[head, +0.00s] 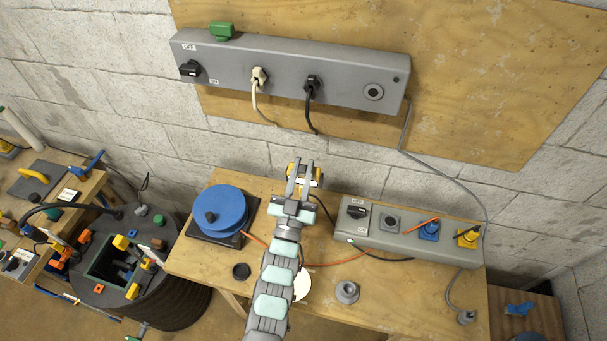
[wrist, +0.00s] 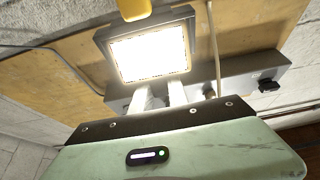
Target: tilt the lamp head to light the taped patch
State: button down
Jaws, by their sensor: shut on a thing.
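The lamp head (wrist: 147,52) is a dark square frame around a bright, lit panel that faces the wrist camera. A yellow part (wrist: 134,8) shows at its upper edge. In the head view the lamp (head: 317,176) stands at the back edge of the wooden table, mostly hidden by my gripper (head: 300,178). My two fingers reach the lamp and are shut on it; in the wrist view the fingertips (wrist: 160,94) end at the frame's lower edge. I cannot make out a taped patch in either view.
A blue reel (head: 222,208) stands left of my arm. A grey switch box (head: 405,250) with blue and yellow plugs is at right, with an orange cord crossing the table. A grey power strip (head: 340,86) hangs on the wall board above. A ring-shaped part (head: 346,291) lies in front.

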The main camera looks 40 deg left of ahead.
jog(key=shift+s+d+f+t+y+b, duration=0.1)
jog(key=shift+s+f+t+y+b, duration=0.1)
jog(key=shift+t+y+b, duration=0.4)
jog(key=shift+r, duration=0.1)
jog(key=c, duration=1.3)
grip_release()
jog(key=shift+s, duration=0.1)
jog(key=b+v, duration=0.1)
jog(key=v, duration=0.9)
jog(key=shift+s+d, duration=0.25)
jog(key=shift+s, duration=0.1)
jog(key=shift+h, duration=0.3)
